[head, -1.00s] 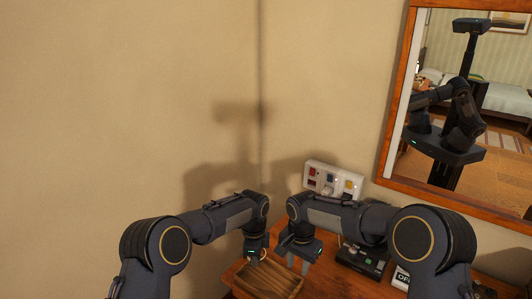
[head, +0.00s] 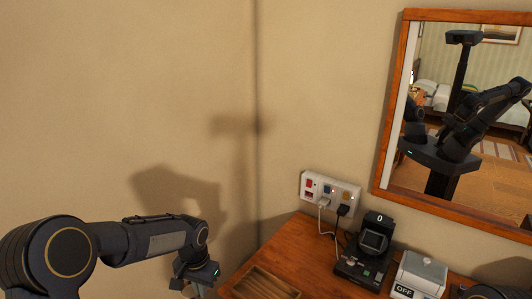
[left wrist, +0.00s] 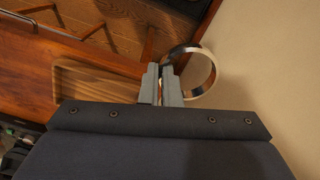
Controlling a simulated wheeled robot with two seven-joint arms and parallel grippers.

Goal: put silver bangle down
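The silver bangle (left wrist: 211,75) shows in the left wrist view as a shiny ring beside the fingertips, with its near side between them. My left gripper (left wrist: 162,80) is shut on it. In the head view my left gripper (head: 194,287) is at the bottom, left of the wooden dresser top, partly cut off by the frame. The bangle is hard to make out there. My right gripper is not seen directly.
A shallow wooden tray (head: 262,284) lies on the dresser top (head: 291,247), right of my left gripper. A black device (head: 367,255) and a grey box marked OFF (head: 420,274) stand farther right. A socket panel (head: 330,190) and mirror (head: 384,150) are on the wall.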

